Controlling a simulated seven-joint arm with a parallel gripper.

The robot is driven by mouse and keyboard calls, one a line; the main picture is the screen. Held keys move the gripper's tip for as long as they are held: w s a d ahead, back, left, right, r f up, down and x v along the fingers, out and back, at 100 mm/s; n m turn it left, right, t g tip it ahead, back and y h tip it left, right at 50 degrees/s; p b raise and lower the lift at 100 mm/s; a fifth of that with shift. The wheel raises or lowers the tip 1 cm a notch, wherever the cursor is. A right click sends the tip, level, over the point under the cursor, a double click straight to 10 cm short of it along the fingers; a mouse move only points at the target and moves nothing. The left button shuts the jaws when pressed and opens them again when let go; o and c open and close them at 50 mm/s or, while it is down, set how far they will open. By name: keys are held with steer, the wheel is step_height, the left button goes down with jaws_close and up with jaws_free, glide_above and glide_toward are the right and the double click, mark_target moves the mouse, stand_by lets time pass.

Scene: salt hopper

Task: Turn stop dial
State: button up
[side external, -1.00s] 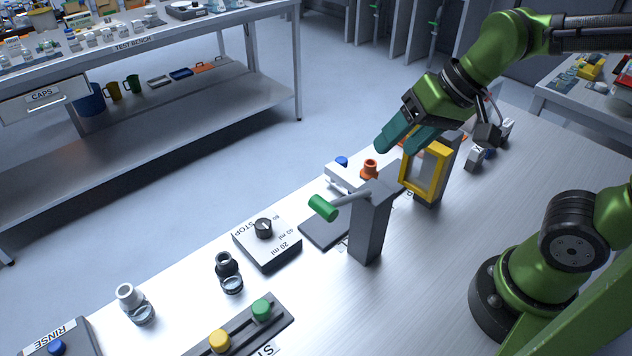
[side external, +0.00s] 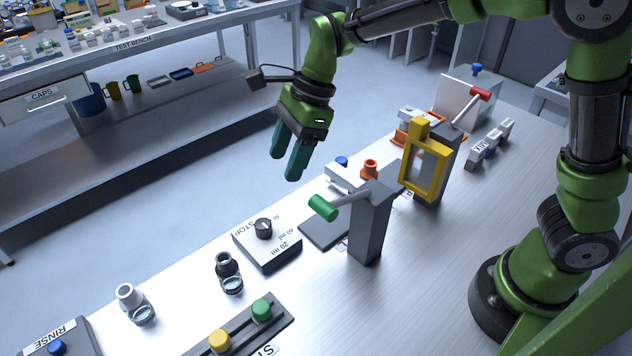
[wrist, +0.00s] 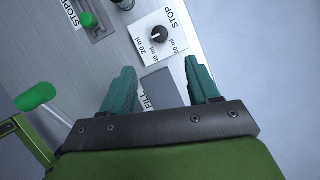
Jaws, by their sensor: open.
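The stop dial (side external: 263,226) is a black knob on a grey box marked STOP, 20 ml, 40 ml and 60 ml, at the middle of the bench in the side view. In the wrist view the dial (wrist: 159,34) shows near the top, beyond my fingertips, with a white pointer line on it. My gripper (side external: 285,163) is open and empty, its teal fingers pointing down, above and behind the dial box in the side view. In the wrist view the two fingers (wrist: 162,75) are apart with nothing between them touching either one.
A grey post with a green-handled lever (side external: 323,207) stands right of the dial box. A yellow frame (side external: 424,172) stands farther right.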

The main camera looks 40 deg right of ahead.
mark_target(264, 222)
steer(key=x, duration=1.4)
steer(key=shift+a+f, duration=0.1)
steer(key=shift+f, duration=0.25)
steer(key=shift+c, duration=0.3)
steer(key=c, duration=1)
